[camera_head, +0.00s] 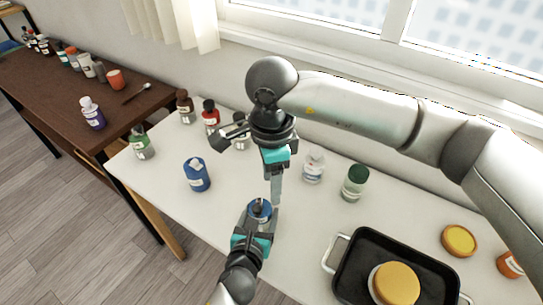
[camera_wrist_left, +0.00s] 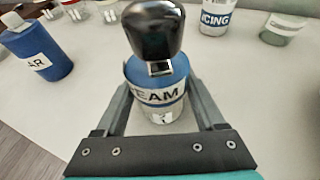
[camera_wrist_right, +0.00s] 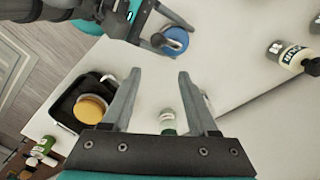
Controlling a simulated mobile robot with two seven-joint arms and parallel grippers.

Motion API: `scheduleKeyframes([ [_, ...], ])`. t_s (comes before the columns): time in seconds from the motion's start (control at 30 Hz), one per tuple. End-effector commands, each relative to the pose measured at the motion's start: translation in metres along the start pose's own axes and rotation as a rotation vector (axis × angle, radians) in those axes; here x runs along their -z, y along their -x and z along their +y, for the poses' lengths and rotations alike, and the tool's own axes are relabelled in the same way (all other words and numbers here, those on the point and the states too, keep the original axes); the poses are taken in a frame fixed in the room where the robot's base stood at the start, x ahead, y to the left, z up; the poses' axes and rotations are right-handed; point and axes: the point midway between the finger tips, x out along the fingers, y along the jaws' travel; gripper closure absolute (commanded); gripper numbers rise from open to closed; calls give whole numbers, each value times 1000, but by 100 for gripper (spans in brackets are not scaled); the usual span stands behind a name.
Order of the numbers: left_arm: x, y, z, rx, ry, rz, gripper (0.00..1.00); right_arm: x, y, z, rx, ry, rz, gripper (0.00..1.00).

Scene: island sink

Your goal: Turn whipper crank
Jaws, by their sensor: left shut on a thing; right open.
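The whipper is a blue and white canister (camera_wrist_left: 157,85) labelled "EAM", with a black crank knob (camera_wrist_left: 155,28) on top in the left wrist view. It stands upright on the white table. My left gripper (camera_wrist_left: 158,102) is shut around its body, one finger on each side. In the head view the whipper (camera_head: 260,208) is partly hidden by this gripper (camera_head: 257,226). My right gripper (camera_head: 275,190) is open and empty, pointing down just behind the whipper. In the right wrist view the whipper's blue top (camera_wrist_right: 176,38) lies beyond the open fingers (camera_wrist_right: 153,82), not between them.
A blue bottle (camera_head: 196,176) stands left of the whipper; a white bottle (camera_head: 314,166) and a green-lidded jar (camera_head: 355,183) stand to the right. A black pan (camera_head: 350,262) holds a yellow-topped item (camera_head: 396,284). Several small bottles line the back left. A brown table (camera_head: 120,117) adjoins the left.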

Motion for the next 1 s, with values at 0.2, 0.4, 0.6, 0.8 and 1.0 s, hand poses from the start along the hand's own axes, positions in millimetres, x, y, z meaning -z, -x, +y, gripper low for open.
scheduleKeyframes([
  [0.2, 0, 0, 0, 0, 0, 1, 91, 0, 40, -1, 3, -1, 0, 41],
  [0.4, 0, 0, 0, 0, 0, 1, 91, 0, 59, 0, 1, -2, 0, 41],
  [0.6, 0, 0, 0, 0, 0, 1, 91, 0, 64, 0, 0, -1, 0, 41],
  [0.8, 0, 0, 0, 0, 0, 1, 91, 0, 64, 0, 0, -2, 0, 41],
  [1.0, 0, 0, 0, 0, 0, 1, 91, 0, 64, 0, 0, -2, 0, 41],
])
